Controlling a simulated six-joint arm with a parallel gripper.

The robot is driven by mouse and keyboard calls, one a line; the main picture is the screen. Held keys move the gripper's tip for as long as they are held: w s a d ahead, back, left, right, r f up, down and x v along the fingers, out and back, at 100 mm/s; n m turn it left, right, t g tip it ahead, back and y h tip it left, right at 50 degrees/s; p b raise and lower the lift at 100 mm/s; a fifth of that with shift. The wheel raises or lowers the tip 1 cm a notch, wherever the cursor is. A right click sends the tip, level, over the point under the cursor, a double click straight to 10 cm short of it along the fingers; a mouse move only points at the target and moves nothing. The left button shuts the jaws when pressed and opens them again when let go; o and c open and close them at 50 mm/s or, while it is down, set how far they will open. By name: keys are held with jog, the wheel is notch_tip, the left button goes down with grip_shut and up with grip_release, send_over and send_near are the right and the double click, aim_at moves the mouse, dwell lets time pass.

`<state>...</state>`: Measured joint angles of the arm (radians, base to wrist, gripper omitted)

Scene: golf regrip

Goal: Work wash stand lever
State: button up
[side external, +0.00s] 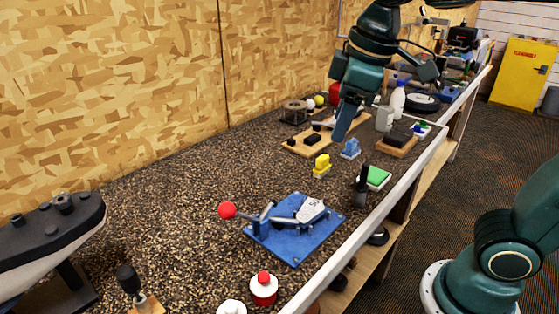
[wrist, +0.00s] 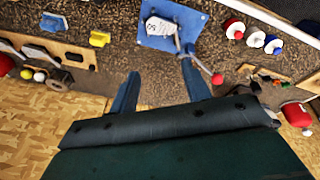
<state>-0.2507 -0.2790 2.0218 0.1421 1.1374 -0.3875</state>
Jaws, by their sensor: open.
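A blue base plate (side external: 270,243) lies on the speckled bench top. A metal lever with a red ball knob (side external: 228,210) sticks out from it to the left, low and nearly level. A white block with dark marks (side external: 310,210) sits on the plate. In the wrist view the plate (wrist: 150,38) is at the top centre, and the red knob (wrist: 217,79) shows just right of my right finger. My gripper (side external: 345,120) is above the bench, beyond the plate and apart from the lever. In the wrist view its two fingers (wrist: 163,86) are spread with nothing between them.
A yellow block (side external: 321,167), a blue block (side external: 351,149) and a green pad (side external: 377,177) stand behind the plate. A wooden board with black parts (side external: 305,143) lies farther back. Bench left of the knob is mostly clear.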

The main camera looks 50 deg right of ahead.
jog(key=s+d+f+m+t, duration=0.2)
jog(key=s+d+f+m, duration=0.2)
jog(key=s, duration=0.5)
jog(key=shift+s+d+f+m, duration=0.2)
jog(key=shift+d+f+m, duration=0.1)
jog(key=shift+d+m, duration=0.2)
jog(key=shift+a, duration=0.1)
jog(key=w+a+r+n+g, duration=0.2)
jog(key=w+a+r+n, duration=0.3)
jog(key=w+a, duration=0.5)
jog(key=w+a+f+n+g, duration=0.1)
jog(key=w+a+n, duration=0.1)
jog(key=w+a, duration=0.1)
jog(key=w+a+n+g, duration=0.1)
jog(key=w+a+n, duration=0.1)
jog(key=a, duration=0.3)
jog(key=w+a+f+n, duration=0.1)
jog(key=w+a, duration=0.2)
jog(key=a, duration=0.1)
jog(key=shift+w+a+f+n+g, duration=0.3)
jog(key=shift+w+f+n+g, duration=0.05)
jog(key=shift+w+n+g, duration=0.05)
